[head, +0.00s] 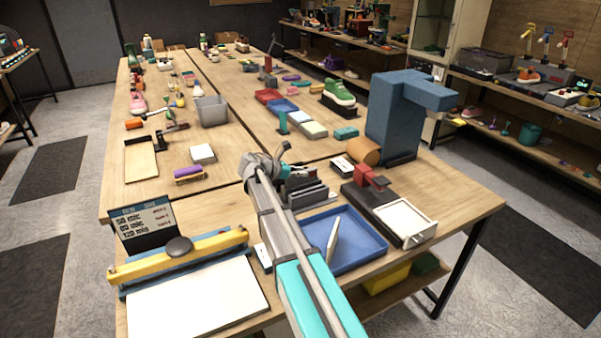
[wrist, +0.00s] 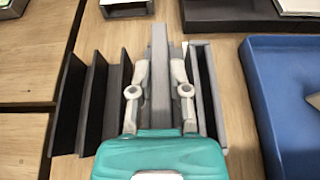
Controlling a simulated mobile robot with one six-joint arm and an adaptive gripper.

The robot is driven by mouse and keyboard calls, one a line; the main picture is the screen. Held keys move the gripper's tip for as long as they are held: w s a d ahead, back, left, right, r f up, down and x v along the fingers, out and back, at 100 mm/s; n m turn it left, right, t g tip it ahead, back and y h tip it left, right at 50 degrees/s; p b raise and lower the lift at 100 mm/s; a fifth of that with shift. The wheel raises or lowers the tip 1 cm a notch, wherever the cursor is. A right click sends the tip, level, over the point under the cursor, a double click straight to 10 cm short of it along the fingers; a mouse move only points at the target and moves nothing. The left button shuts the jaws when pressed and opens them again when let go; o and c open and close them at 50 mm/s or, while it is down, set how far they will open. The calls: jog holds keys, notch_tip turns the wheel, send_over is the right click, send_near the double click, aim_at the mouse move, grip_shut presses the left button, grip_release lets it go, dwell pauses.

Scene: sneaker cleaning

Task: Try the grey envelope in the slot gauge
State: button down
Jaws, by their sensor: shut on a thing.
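The slot gauge (head: 312,195) is a set of dark grey upright walls on the table, beside the blue tray. In the wrist view its dark walls (wrist: 93,105) stand to the left of my gripper (wrist: 160,90), and a lighter grey wall (wrist: 205,95) stands to the right. My gripper also shows in the head view (head: 284,172), partly in front of the gauge. Its fingers are shut on a narrow grey piece, seen edge-on, that looks like the grey envelope (wrist: 160,65). It lies in line with the slots. I cannot tell how deep it sits among the walls.
A blue tray (head: 372,252) holds a pale stick to the right. A red-topped press (head: 368,182) and a tall blue machine (head: 395,120) stand behind it. A yellow-barred board (head: 190,258) is at the front left. Bare wood lies left of the gauge.

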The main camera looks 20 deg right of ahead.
jog(key=shift+f+b, duration=0.3)
jog(key=shift+f, duration=0.1)
dwell(0.4)
jog(key=c, duration=0.5)
grip_release()
jog(key=shift+r, duration=0.1)
